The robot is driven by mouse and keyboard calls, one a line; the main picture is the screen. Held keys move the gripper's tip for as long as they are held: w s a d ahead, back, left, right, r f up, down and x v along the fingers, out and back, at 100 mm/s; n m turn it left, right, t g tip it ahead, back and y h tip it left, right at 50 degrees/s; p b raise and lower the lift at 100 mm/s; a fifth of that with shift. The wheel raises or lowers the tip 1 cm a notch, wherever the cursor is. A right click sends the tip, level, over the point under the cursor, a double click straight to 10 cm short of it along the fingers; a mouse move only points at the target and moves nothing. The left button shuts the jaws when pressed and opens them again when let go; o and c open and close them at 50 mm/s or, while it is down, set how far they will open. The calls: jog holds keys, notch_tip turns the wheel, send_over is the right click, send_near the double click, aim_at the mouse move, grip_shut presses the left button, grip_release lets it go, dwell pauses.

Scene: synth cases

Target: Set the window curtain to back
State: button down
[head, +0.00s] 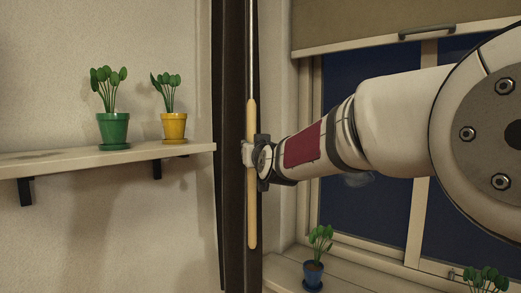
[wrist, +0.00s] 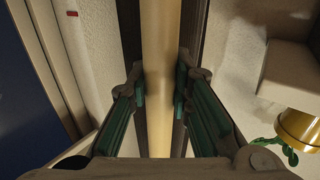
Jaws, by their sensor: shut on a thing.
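The window curtain seems to be the narrow, dark brown upright band (head: 231,90) at the window's left side; I cannot tell its folds clearly. A pale wooden wand (head: 252,215) hangs upright in front of it from a thin rod. My gripper (head: 250,155) comes in from the right and is shut on the wand around its middle. In the wrist view, the wand (wrist: 160,35) runs between the two fingers of my gripper (wrist: 159,85), with dark strips behind it. The fingers hide part of the wand.
A wall shelf (head: 70,160) at left holds a green pot (head: 113,130) and a yellow pot (head: 174,127) with plants. A blue pot (head: 313,272) stands on the window sill (head: 285,265). A beige blind (head: 350,20) with a handle (head: 427,32) covers the window's top.

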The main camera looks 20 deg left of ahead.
jog(key=c, duration=1.9)
grip_release()
jog(key=shift+a+r, duration=0.2)
jog(key=o, duration=0.5)
jog(key=shift+f, duration=0.15)
jog(key=v, duration=1.2)
jog(key=shift+a, duration=0.1)
